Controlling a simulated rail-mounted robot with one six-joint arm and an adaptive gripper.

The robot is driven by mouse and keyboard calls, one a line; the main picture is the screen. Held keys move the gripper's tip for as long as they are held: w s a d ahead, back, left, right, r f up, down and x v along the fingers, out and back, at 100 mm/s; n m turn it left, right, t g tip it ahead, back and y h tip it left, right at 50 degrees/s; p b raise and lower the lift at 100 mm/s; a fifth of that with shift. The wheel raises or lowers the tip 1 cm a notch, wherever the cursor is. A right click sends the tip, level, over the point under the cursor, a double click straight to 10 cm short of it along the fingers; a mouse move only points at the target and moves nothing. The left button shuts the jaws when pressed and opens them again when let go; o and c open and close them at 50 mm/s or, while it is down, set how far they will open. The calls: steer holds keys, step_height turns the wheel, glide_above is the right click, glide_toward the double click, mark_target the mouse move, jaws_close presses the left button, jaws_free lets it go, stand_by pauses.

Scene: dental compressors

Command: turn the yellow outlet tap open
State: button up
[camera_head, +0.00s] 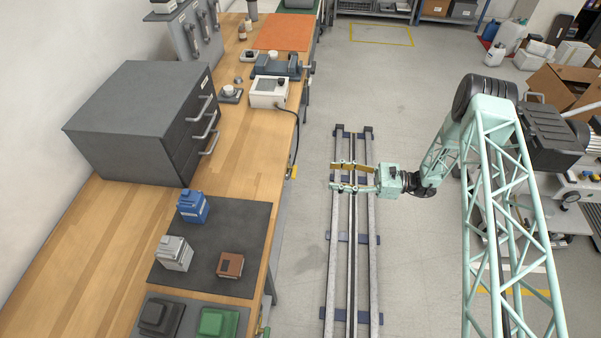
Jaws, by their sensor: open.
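My gripper (338,176) is open and empty, its two fingers pointing left over the floor rails. It is in the air to the right of the workbench and touches nothing that I can see. I cannot make out a yellow outlet tap for certain in this view. A small yellow piece (294,172) shows at the bench's right edge, near the end of a dark cable, but it is too small to identify. Pale machines with dark tops and a round gauge (570,197) stand at the right, partly hidden by my arm.
The wooden workbench (80,235) on the left carries a grey drawer cabinet (125,115), a dark mat (250,225) with small blocks, a vise (275,66) and a white box (268,92). Floor rails (370,270) run beside it. A cardboard box (565,90) stands at right.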

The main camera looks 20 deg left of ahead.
mark_target(294, 172)
steer(key=shift+a, duration=0.15)
steer(key=s+a, duration=0.2)
steer(key=a, duration=1.1)
steer(key=shift+a, duration=0.15)
stand_by(0.3)
steer(key=shift+s, duration=0.1)
steer(key=c, duration=0.8)
steer(key=shift+c, duration=0.2)
